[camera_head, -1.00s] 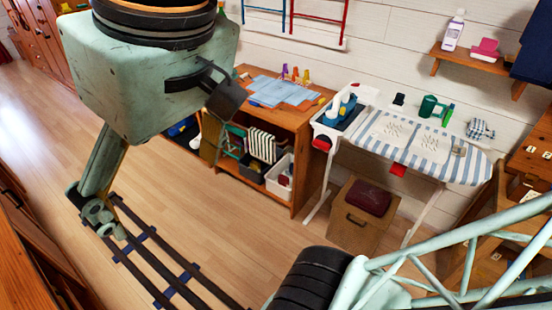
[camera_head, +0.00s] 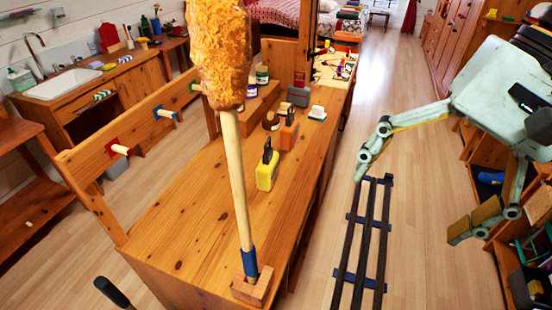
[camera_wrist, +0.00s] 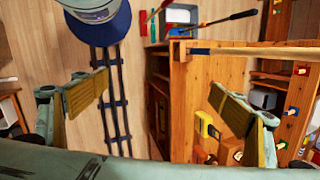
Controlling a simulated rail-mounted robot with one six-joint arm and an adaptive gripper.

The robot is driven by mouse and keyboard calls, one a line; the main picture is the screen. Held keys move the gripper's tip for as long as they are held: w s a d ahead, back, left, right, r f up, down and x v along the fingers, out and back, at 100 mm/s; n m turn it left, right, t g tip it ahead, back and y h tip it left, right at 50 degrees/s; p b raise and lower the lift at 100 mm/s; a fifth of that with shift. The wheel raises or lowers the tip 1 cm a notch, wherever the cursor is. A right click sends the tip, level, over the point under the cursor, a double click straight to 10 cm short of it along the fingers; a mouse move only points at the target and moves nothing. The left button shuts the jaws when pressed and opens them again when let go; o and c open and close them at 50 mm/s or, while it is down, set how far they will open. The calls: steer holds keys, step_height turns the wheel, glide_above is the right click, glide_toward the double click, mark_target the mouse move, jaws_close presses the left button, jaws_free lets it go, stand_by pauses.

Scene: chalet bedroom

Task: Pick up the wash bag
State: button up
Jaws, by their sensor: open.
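I cannot make out a wash bag in either view now. My gripper (camera_wrist: 160,88) is open and empty in the wrist view. Its two yellow-padded fingers stand wide apart, over the floor and the edge of a wooden bench. In the head view my gripper (camera_head: 425,185) hangs at the right, above the wooden floor and apart from the bench.
A wooden bench (camera_head: 190,245) bears an orange fluffy duster (camera_head: 220,55) upright in a block, a yellow-bodied tool (camera_head: 267,170) and several small containers. Dark rails (camera_head: 360,245) run along the floor. A sink (camera_head: 62,83) is at the far left. Open floor (camera_head: 425,250) lies right of the rails.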

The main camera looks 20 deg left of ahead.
steer(key=w+a+f+m+g+y+b, duration=0.1)
steer(key=w+a+f+m+y, duration=0.15)
steer(key=w+a+f, duration=0.45)
steer(key=w+a+f+m+g+y+b, duration=0.1)
steer(key=w+a+f+m+g+y, duration=0.15)
steer(key=w+a, duration=0.4)
steer(key=w+a+f+m+g+y, duration=0.15)
steer(key=w+a+f+y, duration=0.25)
steer(key=w, duration=0.5)
steer(key=m+t+y+b, duration=0.2)
steer(key=m+t+y, duration=0.35)
steer(key=m, duration=0.35)
glide_toward(276, 166)
steer(key=shift+s+d+r+t, duration=0.25)
steer(key=shift+s+d+r, duration=0.1)
steer(key=shift+d+r, duration=0.1)
steer(key=shift+a, duration=0.2)
steer(key=shift+a+b, duration=0.55)
steer(key=shift+a, duration=3.6)
steer(key=shift+a, duration=0.15)
steer(key=shift+a+b, duration=0.65)
steer(key=shift+a, duration=1.8)
steer(key=shift+w, duration=0.1)
